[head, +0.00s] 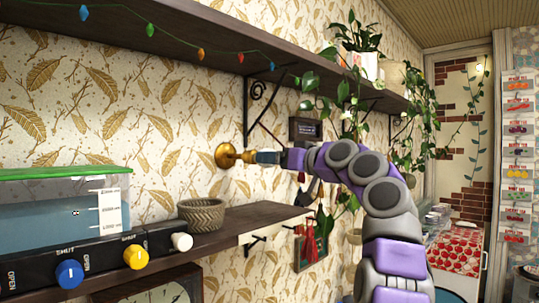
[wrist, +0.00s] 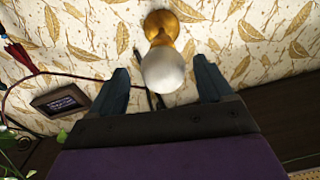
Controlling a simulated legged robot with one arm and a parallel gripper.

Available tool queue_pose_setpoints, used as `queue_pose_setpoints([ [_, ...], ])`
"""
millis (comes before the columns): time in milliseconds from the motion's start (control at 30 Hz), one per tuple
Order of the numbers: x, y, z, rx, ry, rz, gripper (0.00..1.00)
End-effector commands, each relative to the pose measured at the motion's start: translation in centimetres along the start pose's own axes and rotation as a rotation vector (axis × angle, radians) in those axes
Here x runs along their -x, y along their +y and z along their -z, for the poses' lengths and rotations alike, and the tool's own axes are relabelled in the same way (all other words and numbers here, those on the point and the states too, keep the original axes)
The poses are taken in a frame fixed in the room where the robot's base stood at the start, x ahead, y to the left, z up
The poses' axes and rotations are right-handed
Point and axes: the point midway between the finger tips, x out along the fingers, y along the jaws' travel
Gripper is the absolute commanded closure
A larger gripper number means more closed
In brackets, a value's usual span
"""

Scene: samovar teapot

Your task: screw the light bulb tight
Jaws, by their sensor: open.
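The light bulb (wrist: 163,71) is round and frosted white. In the wrist view it sits on a brass wall socket (wrist: 161,24), between and a little beyond my gripper's two dark fingers. My gripper (wrist: 165,82) is open, with a visible gap between each finger and the bulb. In the head view the round brass wall mount (head: 226,156) is on the leaf-patterned wall, and my gripper (head: 262,157) points left at it. The bulb is hidden by my gripper there, and how deep it sits in the socket cannot be told.
A dark upper shelf (head: 200,30) carries a string of coloured lights and hanging plants. A lower shelf (head: 262,216) holds a wicker basket (head: 201,214). At left is a water tank (head: 60,212) with coloured knobs.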

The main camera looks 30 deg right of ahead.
Motion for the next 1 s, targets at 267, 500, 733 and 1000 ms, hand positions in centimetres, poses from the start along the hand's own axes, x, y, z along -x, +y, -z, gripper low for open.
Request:
queue_pose_setpoints([
  [267, -2.3, 0.0, 0.2, 0.001, 0.003, 0.0, 0.2],
  [500, -2.5, -0.1, 0.1, 0.001, 0.003, 0.0, 0.2],
  [733, -2.5, -0.1, 0.1, 0.001, 0.002, 0.0, 0.36],
  [1000, -2.5, 0.1, 0.1, 0.0, 0.002, -0.001, 0.62],
])
